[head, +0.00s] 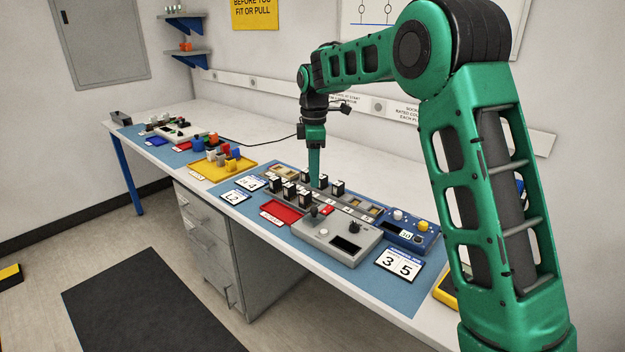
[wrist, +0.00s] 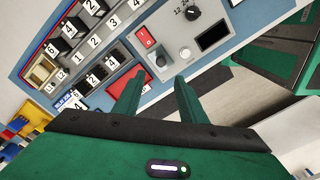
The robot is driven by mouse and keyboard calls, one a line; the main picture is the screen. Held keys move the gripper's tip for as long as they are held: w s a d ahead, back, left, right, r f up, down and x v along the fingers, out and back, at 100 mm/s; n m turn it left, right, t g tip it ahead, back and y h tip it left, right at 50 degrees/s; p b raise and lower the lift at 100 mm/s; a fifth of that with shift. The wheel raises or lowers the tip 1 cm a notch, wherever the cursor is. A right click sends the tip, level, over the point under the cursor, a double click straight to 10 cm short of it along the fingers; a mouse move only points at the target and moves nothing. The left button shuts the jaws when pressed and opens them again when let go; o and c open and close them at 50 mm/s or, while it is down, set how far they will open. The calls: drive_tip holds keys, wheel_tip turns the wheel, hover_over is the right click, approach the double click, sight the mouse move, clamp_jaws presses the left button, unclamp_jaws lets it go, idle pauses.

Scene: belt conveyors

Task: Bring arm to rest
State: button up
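My green arm reaches out over the workbench (head: 330,272) from the right side of the head view. My gripper (head: 314,180) points down above the row of black numbered plug-in blocks (head: 289,191), close to them; whether it touches any cannot be told. In the wrist view, my gripper's two green fingers (wrist: 157,88) stand apart with nothing between them. Behind them are a red tray (wrist: 137,78) and the grey control box (wrist: 185,48) with its black knob and dark display. The grey box also shows in the head view (head: 325,240).
A yellow tray (head: 222,170) with coloured blocks lies to the left. Wall shelves (head: 186,53) hang at the back. Floor in front of the bench is open around a dark mat (head: 145,305).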

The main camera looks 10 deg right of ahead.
drive_tip(key=s+d+r+m, duration=0.2)
drive_tip(key=s+d+m, duration=0.4)
drive_tip(key=s+d, duration=0.4)
drive_tip(key=s+d+r+m, duration=0.2)
drive_tip(key=s+d+m, duration=0.5)
drive_tip(key=s, duration=0.5)
drive_tip(key=s+d+f+m, duration=0.1)
drive_tip(key=s+f+m, duration=0.1)
drive_tip(key=s, duration=0.6)
drive_tip(key=s+d+f+m, duration=0.2)
drive_tip(key=s+m, duration=0.2)
drive_tip(key=s, duration=0.4)
drive_tip(key=s+d+f+m, duration=0.2)
drive_tip(key=s+f+m, duration=0.1)
drive_tip(key=s, duration=0.6)
drive_tip(key=shift+m, duration=0.3)
drive_tip(key=shift+w, duration=0.1)
drive_tip(key=shift+w+f, duration=0.2)
drive_tip(key=shift+w, duration=0.4)
